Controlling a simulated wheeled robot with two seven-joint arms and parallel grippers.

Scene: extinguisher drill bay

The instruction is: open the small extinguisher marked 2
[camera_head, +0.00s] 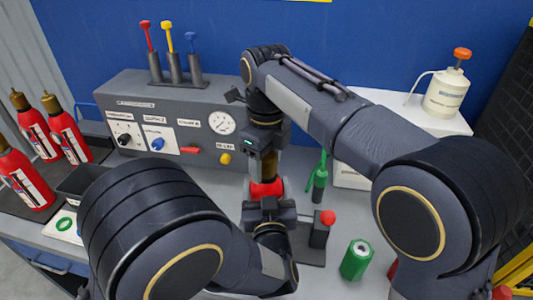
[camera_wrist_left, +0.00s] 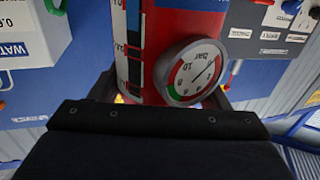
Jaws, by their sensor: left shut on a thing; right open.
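A red cylinder with a brownish top (camera_head: 266,189) stands upright in the middle of the bench area, largely hidden by my arms; its number cannot be read. My left gripper (camera_head: 268,208) is shut on its body. In the left wrist view the red body (camera_wrist_left: 180,25) fills the space between the left jaws (camera_wrist_left: 165,97), with a round bar gauge (camera_wrist_left: 189,72) on its front and a white scale strip beside it. My right gripper (camera_head: 264,150) points down at the brownish top from above and is open; whether its fingers surround the top is hidden.
A grey console (camera_head: 165,120) with gauge, knobs and colored levers stands behind. Several red extinguishers (camera_head: 70,135) stand at left. A white sprayer (camera_head: 445,92) stands back right.

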